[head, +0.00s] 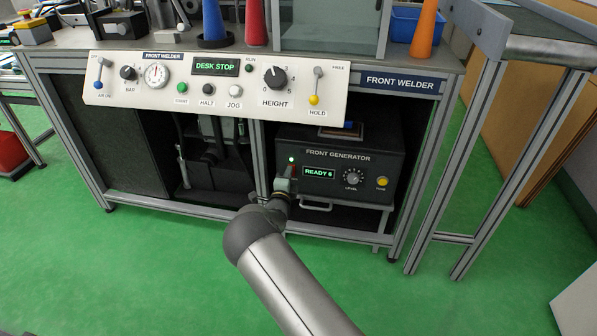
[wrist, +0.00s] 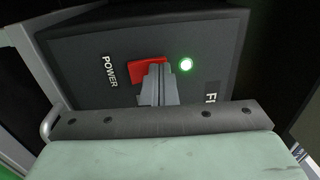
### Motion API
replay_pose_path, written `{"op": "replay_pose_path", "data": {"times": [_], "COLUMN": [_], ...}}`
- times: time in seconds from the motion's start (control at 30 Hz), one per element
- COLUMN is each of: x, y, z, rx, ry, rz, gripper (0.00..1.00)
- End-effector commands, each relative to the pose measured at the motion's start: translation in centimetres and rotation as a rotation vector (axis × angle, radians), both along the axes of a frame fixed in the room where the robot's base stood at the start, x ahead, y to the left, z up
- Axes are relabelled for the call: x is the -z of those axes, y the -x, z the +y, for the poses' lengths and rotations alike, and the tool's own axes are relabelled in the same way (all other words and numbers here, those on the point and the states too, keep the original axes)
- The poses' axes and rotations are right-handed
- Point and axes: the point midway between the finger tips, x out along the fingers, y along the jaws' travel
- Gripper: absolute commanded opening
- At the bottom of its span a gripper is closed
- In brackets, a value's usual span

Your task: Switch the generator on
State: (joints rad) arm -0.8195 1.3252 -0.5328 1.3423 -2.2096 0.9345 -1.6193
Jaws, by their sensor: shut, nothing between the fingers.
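The front generator (head: 340,158) is a dark box under the bench, with its display (head: 319,173) reading READY 6. Its red POWER switch (wrist: 146,70) shows in the wrist view, partly covered by my fingers. A green lamp (wrist: 186,64) beside the switch is lit; it also shows in the head view (head: 291,159). My gripper (wrist: 158,72) is shut and empty, with its fingertips at the red switch, seemingly touching it. In the head view my gripper (head: 291,178) is at the left end of the generator's front.
On the generator are a LEVEL knob (head: 352,179), a yellow button (head: 382,182) and a handle (head: 316,207) below. The front welder panel (head: 215,85) above shows DESK STOP. Bench frame posts (head: 261,160) stand close left of the generator. The green floor (head: 150,265) in front is clear.

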Motion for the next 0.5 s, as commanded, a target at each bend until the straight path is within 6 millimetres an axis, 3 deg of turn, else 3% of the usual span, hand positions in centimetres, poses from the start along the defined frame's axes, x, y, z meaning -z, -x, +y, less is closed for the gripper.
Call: {"op": "replay_pose_path", "data": {"times": [0.27, 0.5], "x": [-0.4, -1.4], "y": [0.0, 3.4], "z": [-0.7, -0.7], "rx": [0.009, 0.013], "ry": [0.002, 0.004], "rz": [-0.010, -0.004], "gripper": [0.00, 0.00]}}
